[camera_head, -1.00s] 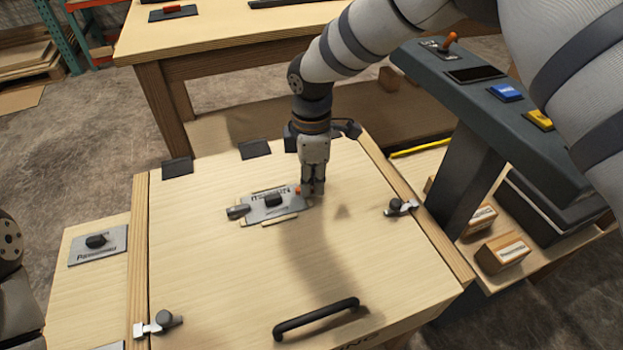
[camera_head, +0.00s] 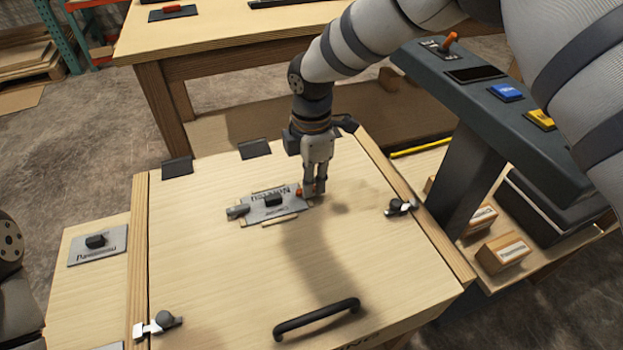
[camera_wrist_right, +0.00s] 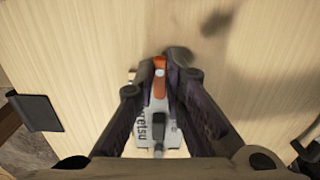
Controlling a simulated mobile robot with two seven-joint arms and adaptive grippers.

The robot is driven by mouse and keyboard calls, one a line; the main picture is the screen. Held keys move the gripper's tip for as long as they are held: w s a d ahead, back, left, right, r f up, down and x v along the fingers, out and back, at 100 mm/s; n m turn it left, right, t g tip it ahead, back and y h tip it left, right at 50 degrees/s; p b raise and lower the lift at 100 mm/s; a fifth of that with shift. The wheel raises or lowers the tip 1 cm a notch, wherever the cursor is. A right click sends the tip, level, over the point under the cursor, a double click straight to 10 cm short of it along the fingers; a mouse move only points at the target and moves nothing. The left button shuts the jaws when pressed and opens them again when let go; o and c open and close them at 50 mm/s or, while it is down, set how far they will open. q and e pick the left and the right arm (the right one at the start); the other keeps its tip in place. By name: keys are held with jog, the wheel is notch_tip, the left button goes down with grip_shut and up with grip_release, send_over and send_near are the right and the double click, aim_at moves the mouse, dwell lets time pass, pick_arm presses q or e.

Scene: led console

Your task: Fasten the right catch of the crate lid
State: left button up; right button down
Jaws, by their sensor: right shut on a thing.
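The crate lid (camera_head: 230,290) is a wide pale wooden panel with a black handle (camera_head: 316,318) near its front edge. The right catch (camera_head: 401,207), a metal piece with a dark knob, sits at the lid's right edge. A similar left catch (camera_head: 158,325) is at the front left. My right gripper (camera_head: 314,190) is low over the lid's middle, left of the right catch and apart from it. It is shut on an orange tab (camera_wrist_right: 160,75) at the end of a grey labelled plate (camera_head: 262,208). My left gripper is out of view.
A dark console (camera_head: 480,95) with blue and yellow buttons stands at the right. Small wooden blocks (camera_head: 503,252) lie on a lower shelf. Another labelled plate (camera_head: 97,245) is left of the crate. A wooden table (camera_head: 220,35) is behind. The lid's front half is mostly clear.

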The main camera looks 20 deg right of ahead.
jog(key=c, duration=1.7)
grip_release()
jog(key=shift+f, duration=0.1)
jog(key=shift+o, duration=0.2)
notch_tip(320, 180, up, 12)
